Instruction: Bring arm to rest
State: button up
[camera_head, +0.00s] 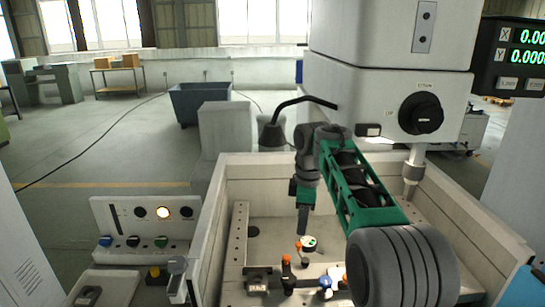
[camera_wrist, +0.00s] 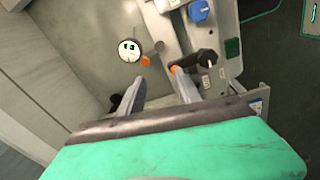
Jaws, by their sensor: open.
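My arm, green and dark grey, reaches from the lower right over the machine tank (camera_head: 228,215) in the head view. My gripper (camera_head: 302,225) hangs pointing down inside the tank, above its floor. In the wrist view the two grey fingers of my gripper (camera_wrist: 160,82) stand apart with nothing between them. A round white dial gauge (camera_head: 309,243) lies below and just right of the gripper; it also shows in the wrist view (camera_wrist: 129,50). Whether the fingertips touch anything below cannot be told.
The white machine head with a black knob (camera_head: 421,113) and a nozzle (camera_head: 413,170) stand close right of my arm. A black curved lamp (camera_head: 272,132) is behind. Orange- and blue-topped clamps (camera_head: 326,283) sit on the tank floor. A control panel (camera_head: 145,226) is at left.

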jog(key=s+d+r+m+t, duration=0.1)
jog(key=s+r+m+t, duration=0.1)
jog(key=s+m, duration=0.9)
jog(key=s+d+f+m, duration=0.1)
jog(key=s+f+m, duration=0.1)
jog(key=s+f, duration=0.2)
jog(key=s+d+f+m+t, duration=0.1)
jog(key=s+d+f+m, duration=0.1)
jog(key=s, duration=0.9)
notch_tip(320, 180, down, 2)
jog(key=shift+d+m+t+h, duration=0.2)
jog(key=shift+m+t+h, duration=0.1)
jog(key=shift+m, duration=0.2)
